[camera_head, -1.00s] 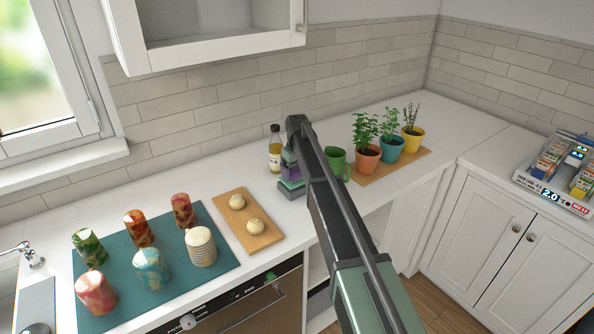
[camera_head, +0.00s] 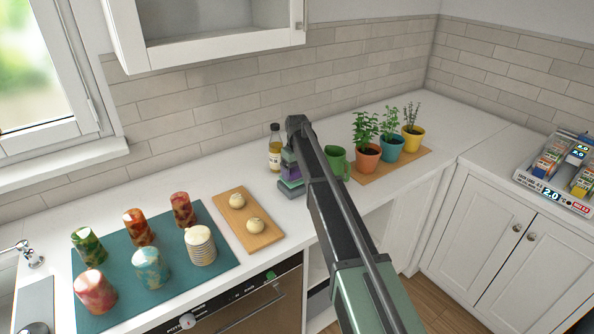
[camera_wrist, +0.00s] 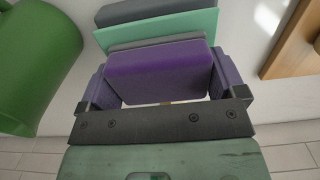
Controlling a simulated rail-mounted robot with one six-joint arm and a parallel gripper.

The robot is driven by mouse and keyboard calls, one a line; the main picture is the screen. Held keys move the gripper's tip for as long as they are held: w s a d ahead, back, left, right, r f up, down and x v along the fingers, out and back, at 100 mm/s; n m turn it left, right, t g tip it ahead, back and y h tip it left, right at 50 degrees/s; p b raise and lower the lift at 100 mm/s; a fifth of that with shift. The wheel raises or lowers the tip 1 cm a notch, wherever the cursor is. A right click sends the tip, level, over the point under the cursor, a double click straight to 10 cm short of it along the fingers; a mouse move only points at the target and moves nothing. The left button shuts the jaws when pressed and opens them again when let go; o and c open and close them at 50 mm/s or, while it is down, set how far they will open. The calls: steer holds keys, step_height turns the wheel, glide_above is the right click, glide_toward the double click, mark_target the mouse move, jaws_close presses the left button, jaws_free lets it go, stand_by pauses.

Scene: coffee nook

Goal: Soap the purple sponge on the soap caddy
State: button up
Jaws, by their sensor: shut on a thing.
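The purple sponge (camera_wrist: 155,75), with a grey layer along one edge, sits between the two purple fingers of my gripper (camera_wrist: 160,85) in the wrist view. My gripper is shut on it. The soap caddy, with a teal top (camera_wrist: 165,32) and a dark grey base (camera_wrist: 150,9), shows just beyond the sponge. In the head view the caddy (camera_head: 291,188) stands on the counter below my gripper (camera_head: 288,160), and the sponge (camera_head: 289,173) is small there and right above the caddy. I cannot tell whether sponge and caddy touch.
A green mug (camera_head: 337,160) stands close to the right of the caddy, and an oil bottle (camera_head: 275,152) close behind it. A wooden board (camera_head: 262,238) with two round items lies to the left. Potted plants (camera_head: 368,154) stand further right.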

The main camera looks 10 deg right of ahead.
steer(key=shift+f+b, duration=0.85)
stand_by(1.1)
steer(key=shift+r, duration=0.1)
stand_by(0.4)
step_height(320, 180, up, 7)
steer(key=p, duration=0.7)
